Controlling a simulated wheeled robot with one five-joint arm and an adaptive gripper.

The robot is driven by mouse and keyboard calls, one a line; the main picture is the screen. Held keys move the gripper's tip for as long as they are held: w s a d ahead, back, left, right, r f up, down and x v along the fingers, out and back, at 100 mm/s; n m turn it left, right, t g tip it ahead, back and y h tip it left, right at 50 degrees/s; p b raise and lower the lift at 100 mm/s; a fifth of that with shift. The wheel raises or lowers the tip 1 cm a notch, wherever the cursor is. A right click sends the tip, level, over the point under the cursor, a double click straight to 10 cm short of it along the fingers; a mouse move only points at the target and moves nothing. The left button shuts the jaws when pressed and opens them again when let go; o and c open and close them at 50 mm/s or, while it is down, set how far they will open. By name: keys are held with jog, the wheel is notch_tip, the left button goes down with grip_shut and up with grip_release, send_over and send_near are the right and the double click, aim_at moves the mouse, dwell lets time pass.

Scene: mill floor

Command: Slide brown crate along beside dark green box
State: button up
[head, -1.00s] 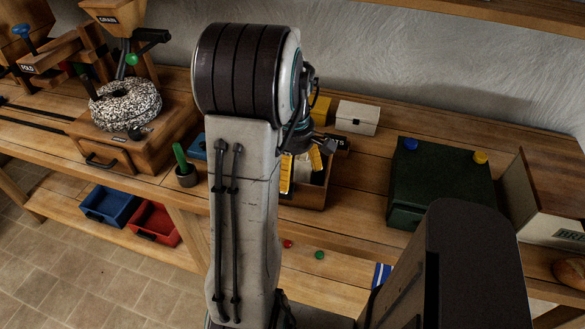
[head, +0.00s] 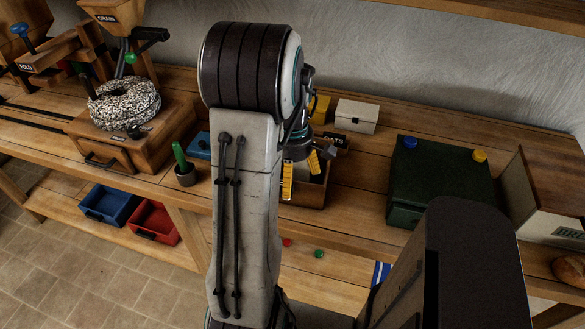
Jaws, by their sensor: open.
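The brown crate (head: 312,194) is an open wooden box on the bench, right of my arm and partly hidden by it. My gripper (head: 301,172) is open, with its yellow-padded fingers apart over or at the crate. I cannot tell whether they touch it. The dark green box (head: 440,182) stands farther right on the bench, with a blue knob and a yellow knob on top. A clear strip of bench lies between the crate and the dark green box.
An OATS label (head: 334,138) and a cream box (head: 356,116) are behind the crate; a yellow block (head: 320,108) is beside the cream box. A cream bread box (head: 545,205) stands right of the green box. A green-handled pot (head: 185,172) is left of my arm.

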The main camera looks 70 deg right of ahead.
aim_at(293, 183)
jog(key=shift+f, duration=2.4)
jog(key=shift+c, duration=0.2)
jog(key=c, duration=1.3)
jog(key=shift+s, duration=0.1)
jog(key=shift+c, duration=0.2)
